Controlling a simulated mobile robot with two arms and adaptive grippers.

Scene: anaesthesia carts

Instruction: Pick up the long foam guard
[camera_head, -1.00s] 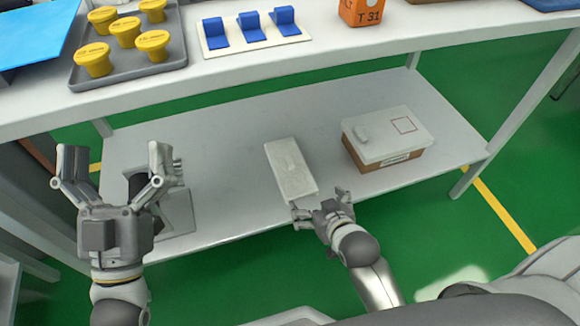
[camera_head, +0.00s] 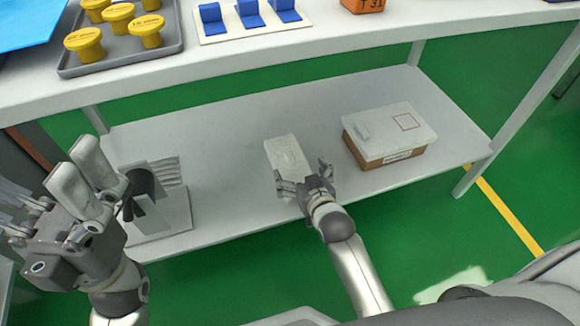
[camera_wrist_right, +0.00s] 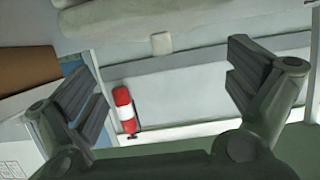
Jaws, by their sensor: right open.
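A long pale block (camera_head: 286,152), which looks like the long foam guard, lies on the lower shelf, its near end close to my right gripper. My right gripper (camera_head: 302,175) is open at that end, with one finger overlapping the block in the picture; I cannot tell whether they touch. In the right wrist view, the open fingers (camera_wrist_right: 165,82) have nothing between them that looks gripped. A pale long shape (camera_wrist_right: 115,25) at the top there may be the same block. My left gripper (camera_head: 82,175) is open and empty at the left, in front of the shelf.
A cardboard box with a white lid (camera_head: 390,135) stands right of the block on the lower shelf (camera_head: 225,150). A dark and grey device (camera_head: 145,195) stands at the shelf's left end.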

